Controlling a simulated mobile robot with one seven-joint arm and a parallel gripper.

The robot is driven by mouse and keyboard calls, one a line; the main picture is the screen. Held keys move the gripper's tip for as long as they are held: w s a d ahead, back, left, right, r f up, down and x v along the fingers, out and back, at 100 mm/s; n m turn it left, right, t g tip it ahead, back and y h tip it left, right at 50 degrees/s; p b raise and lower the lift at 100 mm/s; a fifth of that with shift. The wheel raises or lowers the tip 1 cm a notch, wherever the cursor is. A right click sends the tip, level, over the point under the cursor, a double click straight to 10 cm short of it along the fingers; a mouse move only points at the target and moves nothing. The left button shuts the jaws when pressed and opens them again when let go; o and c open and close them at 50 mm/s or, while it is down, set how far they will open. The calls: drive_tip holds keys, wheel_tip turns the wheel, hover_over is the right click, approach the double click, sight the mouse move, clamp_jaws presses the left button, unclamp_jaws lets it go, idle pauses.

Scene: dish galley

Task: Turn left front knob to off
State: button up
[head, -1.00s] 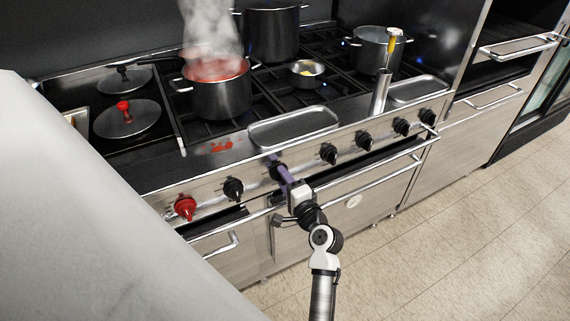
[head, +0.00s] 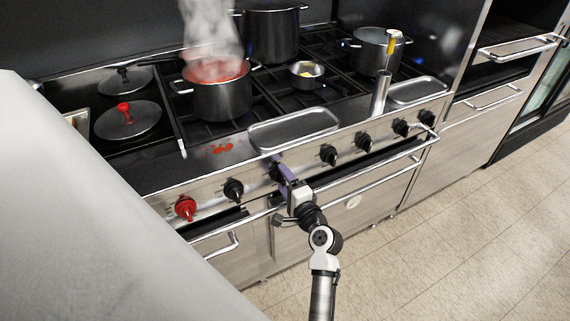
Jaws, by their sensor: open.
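The stove front (head: 205,191) carries a row of knobs: a red knob (head: 185,208) at the far left, a black knob (head: 233,190) beside it, then a black knob (head: 275,172) at my gripper, and several more black knobs to the right. My gripper (head: 282,172) is at the third knob from the left, its purple fingers reaching up to the panel. The fingers partly cover that knob. The jaws are open; I cannot tell whether they touch the knob or which way it points.
A dark pot (head: 222,98) of red food steams on the front left burner, with red spills (head: 222,148) before it. A metal tray (head: 293,128) lies on the front ledge. An oven handle rail (head: 375,170) runs below the knobs. The floor (head: 440,240) at right is clear.

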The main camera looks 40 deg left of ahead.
drive_tip(key=shift+d, duration=0.1)
drive_tip(key=b+v, duration=0.3)
drive_tip(key=v, duration=1)
drive_tip(key=shift+s+d+b, duration=0.2)
drive_tip(key=shift+d+b, duration=0.1)
drive_tip(key=shift+b, duration=0.1)
